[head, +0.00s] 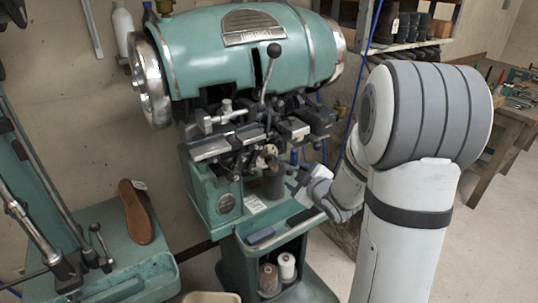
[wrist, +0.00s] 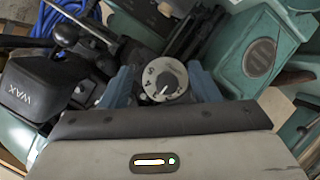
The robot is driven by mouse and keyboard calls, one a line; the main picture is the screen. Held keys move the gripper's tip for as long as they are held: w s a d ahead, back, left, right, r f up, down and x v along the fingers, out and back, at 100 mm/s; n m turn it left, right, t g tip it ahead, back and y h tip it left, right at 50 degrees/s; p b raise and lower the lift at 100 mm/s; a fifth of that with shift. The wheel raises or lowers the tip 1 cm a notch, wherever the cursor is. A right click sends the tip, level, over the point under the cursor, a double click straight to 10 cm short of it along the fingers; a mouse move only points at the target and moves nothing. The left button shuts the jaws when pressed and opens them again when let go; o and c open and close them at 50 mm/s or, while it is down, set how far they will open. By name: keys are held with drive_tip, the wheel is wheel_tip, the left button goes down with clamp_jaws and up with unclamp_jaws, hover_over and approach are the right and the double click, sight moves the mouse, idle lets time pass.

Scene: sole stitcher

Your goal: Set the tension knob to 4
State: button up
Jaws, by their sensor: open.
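The tension knob (wrist: 165,81) is a small pale round dial with dark markings and a pointer, in the middle of the wrist view. The markings are too small and turned for me to read the setting surely. My gripper (wrist: 162,74) is open, with one blue finger on each side of the knob. I cannot tell whether the fingers touch it. In the head view my gripper (head: 302,188) is at the right front of the green sole stitcher (head: 215,55), and I cannot make out the knob there.
A black box marked WAX (wrist: 38,88) and dark levers stand left of the knob in the wrist view. A green housing with a round plate (wrist: 260,57) is on the right.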

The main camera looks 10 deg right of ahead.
sight(273, 162)
drive_tip(key=w+a+n+y+p, duration=0.1)
drive_tip(key=w, duration=0.1)
drive_tip(key=w+a+n+t+y+p, duration=0.1)
drive_tip(key=w+a+y, duration=0.1)
drive_tip(key=w+a+n+t+y+p, duration=0.1)
drive_tip(key=w+a+y+p, duration=0.1)
drive_tip(key=shift+w+a+r+n, duration=0.25)
drive_tip(key=shift+w+r+n, duration=0.05)
drive_tip(key=shift+r, duration=0.1)
drive_tip(key=shift+c, duration=0.4)
drive_tip(key=c, duration=0.9)
